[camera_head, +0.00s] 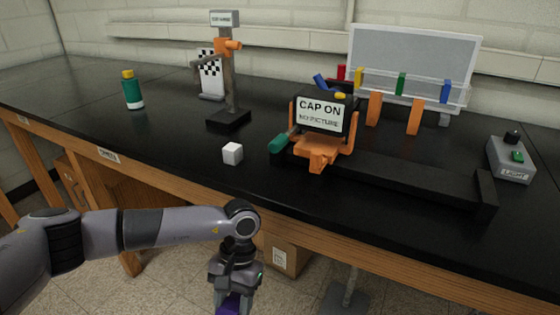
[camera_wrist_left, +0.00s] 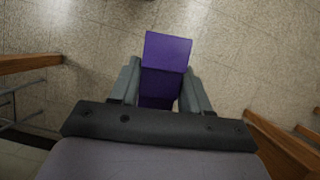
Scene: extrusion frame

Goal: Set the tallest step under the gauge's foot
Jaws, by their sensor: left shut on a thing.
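My left gripper (camera_head: 232,291) hangs in front of the table's near edge, over the floor. It is shut on a purple block, whose upper bit shows at the bottom of the head view (camera_head: 229,307). In the left wrist view the purple block (camera_wrist_left: 168,51) sticks out beyond the fingers (camera_wrist_left: 158,92); it has a lighter face and a darker face, and I cannot tell its steps apart. A dark post stand with an orange bracket and side arm (camera_head: 229,75), perhaps the gauge, stands on the table at back left; its sign is too small to read. My right gripper is out of view.
A white cube (camera_head: 232,153) lies near the table's front. A black rail (camera_head: 400,180) with an orange cradle and a "CAP ON" sign (camera_head: 319,114) fills the right. A green bottle (camera_head: 133,92), checkered board (camera_head: 210,72) and grey switch box (camera_head: 511,160) also stand there. The left front is clear.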

